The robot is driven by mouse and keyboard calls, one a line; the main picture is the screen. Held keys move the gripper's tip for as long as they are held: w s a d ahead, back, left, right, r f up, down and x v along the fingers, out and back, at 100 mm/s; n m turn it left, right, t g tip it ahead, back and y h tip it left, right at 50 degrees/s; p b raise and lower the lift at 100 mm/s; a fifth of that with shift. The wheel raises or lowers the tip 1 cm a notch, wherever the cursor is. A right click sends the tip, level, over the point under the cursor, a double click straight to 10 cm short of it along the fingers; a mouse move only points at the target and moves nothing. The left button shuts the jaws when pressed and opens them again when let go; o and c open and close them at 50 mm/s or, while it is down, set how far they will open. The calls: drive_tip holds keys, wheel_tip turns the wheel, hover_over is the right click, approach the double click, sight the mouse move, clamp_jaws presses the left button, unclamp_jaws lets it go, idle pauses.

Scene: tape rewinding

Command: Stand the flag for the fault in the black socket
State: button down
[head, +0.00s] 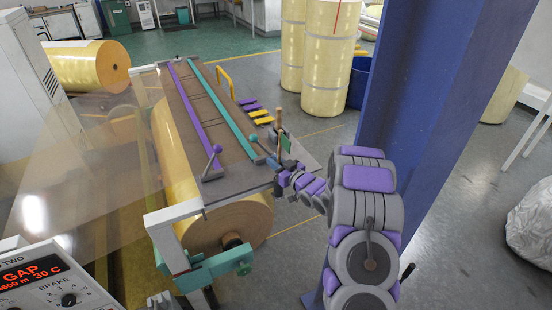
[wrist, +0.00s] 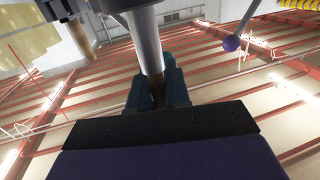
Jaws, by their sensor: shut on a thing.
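My gripper (head: 277,162) is at the near right corner of the machine's brown deck. In the wrist view its dark blue fingers (wrist: 157,92) are shut on an upright rod (wrist: 149,40), grey above and brown between the fingers. I cannot tell whether this rod is a flag's staff. In the head view a brown wooden post (head: 279,125) stands up just behind the gripper, with a dark patch beside it. Purple and yellow flat pieces (head: 259,113), possibly flags, lie along the deck's right side. I cannot pick out the black socket.
A purple-knobbed lever (head: 217,149) and a teal-knobbed lever (head: 253,139) stand at the near ends of the deck's rails. The display (head: 35,273) reads GAP. A blue column (head: 420,90) rises at right. A yellow tape roll (head: 228,222) is under the deck.

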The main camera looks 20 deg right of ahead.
drive_tip(key=shift+w+d+r, duration=0.15)
drive_tip(key=shift+w+r, duration=0.05)
drive_tip(key=shift+r, duration=0.05)
drive_tip(key=c, duration=1)
unclamp_jaws()
drive_tip(key=shift+a+r, duration=0.2)
drive_tip(key=shift+s+d, duration=0.3)
drive_tip(key=shift+s, duration=0.15)
drive_tip(key=v, duration=0.5)
drive_tip(key=p+v, duration=0.1)
drive_tip(key=v, duration=0.5)
drive_tip(key=p+v, duration=0.1)
drive_tip(key=v, duration=0.4)
drive_tip(key=shift+s+f, duration=0.2)
drive_tip(key=shift+f, duration=0.15)
drive_tip(key=shift+w, duration=0.1)
